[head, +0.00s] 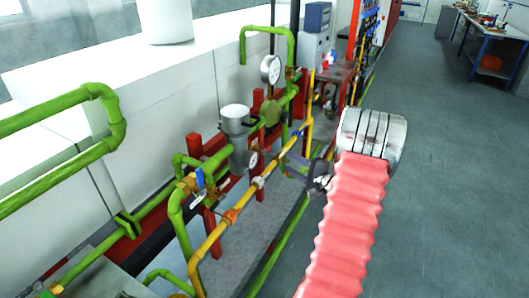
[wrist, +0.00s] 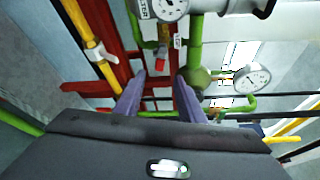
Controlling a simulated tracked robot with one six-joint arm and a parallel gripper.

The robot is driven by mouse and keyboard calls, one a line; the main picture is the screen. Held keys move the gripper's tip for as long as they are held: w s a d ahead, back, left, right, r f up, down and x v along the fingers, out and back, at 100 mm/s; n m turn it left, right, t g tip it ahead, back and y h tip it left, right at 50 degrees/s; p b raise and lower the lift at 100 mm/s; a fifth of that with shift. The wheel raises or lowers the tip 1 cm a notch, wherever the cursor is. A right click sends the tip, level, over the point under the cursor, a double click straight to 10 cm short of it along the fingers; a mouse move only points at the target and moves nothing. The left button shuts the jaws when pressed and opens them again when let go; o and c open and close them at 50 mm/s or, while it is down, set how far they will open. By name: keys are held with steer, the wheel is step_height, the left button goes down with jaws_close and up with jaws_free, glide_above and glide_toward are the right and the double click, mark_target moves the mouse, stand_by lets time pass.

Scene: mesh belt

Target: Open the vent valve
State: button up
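No label I can read marks the vent valve. A small red knob (wrist: 160,60) hangs under the green pipework in the wrist view, with a small white tag (wrist: 178,42) beside it. It lies straight beyond the fingertips and appears apart from them. My gripper (wrist: 161,80) has its two purple-grey fingers spread with nothing visible between them. In the head view my gripper (head: 288,163) points left toward the yellow pipe and the small gauge, at the end of my pink-sleeved arm. A blue-handled valve (head: 199,177) sits on the green pipe to the left.
A yellow pipe (head: 230,218) runs between my gripper and the green pipes. Red posts (head: 196,150) carry the pipework. A grey canister (head: 235,125), a small gauge (head: 253,159) and a larger gauge (head: 270,70) stand close by. The floor (head: 440,190) to the right is clear.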

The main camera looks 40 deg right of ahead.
mark_target(268, 150)
stand_by(0.3)
steer(key=w, duration=0.4)
steer(key=w+d+f, duration=0.1)
steer(key=w, duration=0.8)
steer(key=shift+w+d+f, duration=0.15)
steer(key=shift+w+f, duration=0.05)
steer(key=shift+w, duration=0.1)
steer(key=shift+c, duration=0.2)
steer(key=shift+f, duration=0.1)
jaws_close()
